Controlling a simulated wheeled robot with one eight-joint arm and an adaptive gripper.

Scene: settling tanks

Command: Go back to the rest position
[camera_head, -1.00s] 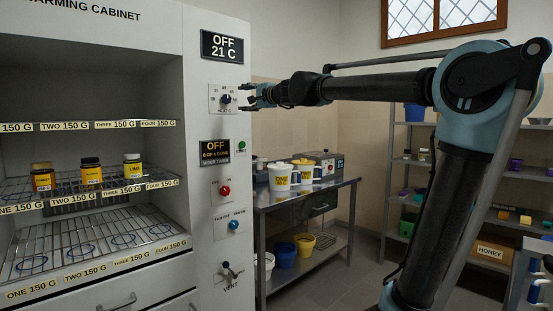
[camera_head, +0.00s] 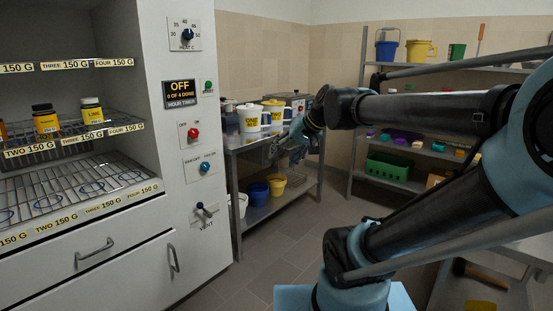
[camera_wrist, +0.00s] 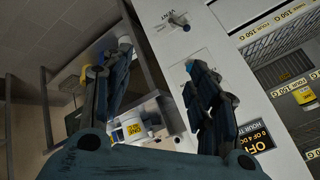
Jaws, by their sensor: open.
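My gripper (camera_head: 287,145) is open and empty in the head view, in front of the metal side table and apart from the cabinet. Its two fingers spread wide in the wrist view (camera_wrist: 155,85), with nothing between them but the background. My arm reaches in from the right, folded at the elbow. The white warming cabinet (camera_head: 205,245) stands at the left, with a temperature knob (camera_head: 187,35), an hour timer display (camera_head: 180,93) reading OFF, and a vent lever (camera_head: 205,209).
White and yellow pails (camera_head: 249,118) stand on the metal table (camera_head: 234,160), with a blue bucket (camera_head: 257,193) below. Shelves (camera_head: 450,69) line the back right. The floor (camera_head: 255,270) between is clear.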

